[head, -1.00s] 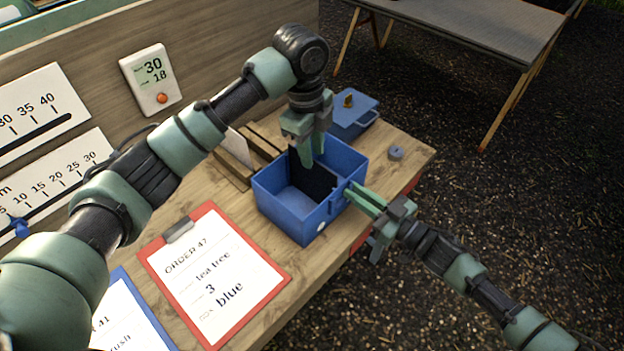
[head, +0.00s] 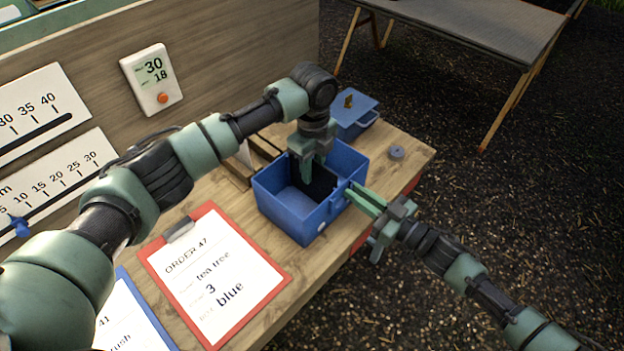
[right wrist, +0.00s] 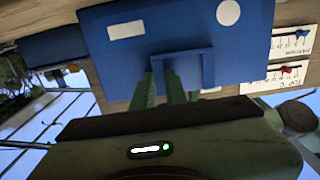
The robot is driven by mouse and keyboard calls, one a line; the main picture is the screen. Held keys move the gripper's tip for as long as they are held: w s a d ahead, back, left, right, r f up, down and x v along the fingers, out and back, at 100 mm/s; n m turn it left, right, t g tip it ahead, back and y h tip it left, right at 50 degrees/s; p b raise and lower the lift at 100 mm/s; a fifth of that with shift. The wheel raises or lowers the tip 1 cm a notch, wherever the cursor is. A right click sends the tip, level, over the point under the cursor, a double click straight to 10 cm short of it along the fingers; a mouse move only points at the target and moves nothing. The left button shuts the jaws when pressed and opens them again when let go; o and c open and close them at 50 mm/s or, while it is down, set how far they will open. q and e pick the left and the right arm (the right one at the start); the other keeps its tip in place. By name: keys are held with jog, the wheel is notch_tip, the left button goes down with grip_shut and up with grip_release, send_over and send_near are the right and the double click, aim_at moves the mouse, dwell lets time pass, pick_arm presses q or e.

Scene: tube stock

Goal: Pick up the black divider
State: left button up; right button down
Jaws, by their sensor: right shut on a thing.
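The black divider (head: 318,184) stands upright across the inside of the blue box (head: 284,213) on the bench. My left gripper (head: 313,172) points down into the box at the divider's upper edge. Its two fingers look apart, one on each side of the divider, though the arm hides part of this. My right gripper (head: 358,195) is shut on the handle tab on the box's right side. In the right wrist view the fingers (right wrist: 170,92) meet the blue handle (right wrist: 187,66) on the box wall. The divider does not show in that view.
A red order clipboard (head: 215,275) lies in front. Wooden pieces (head: 238,170) lie at the left. The bench edge is close on the right.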

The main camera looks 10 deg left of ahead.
pick_arm(q)
notch_tip(320, 180, down, 2)
jog(key=shift+c, duration=0.3)
grip_shut()
jog(key=shift+r, duration=0.15)
pick_arm(e)
jog(key=c, duration=1.3)
grip_release()
jog(key=shift+c, duration=0.2)
pick_arm(q)
notch_tip(320, 180, up, 18)
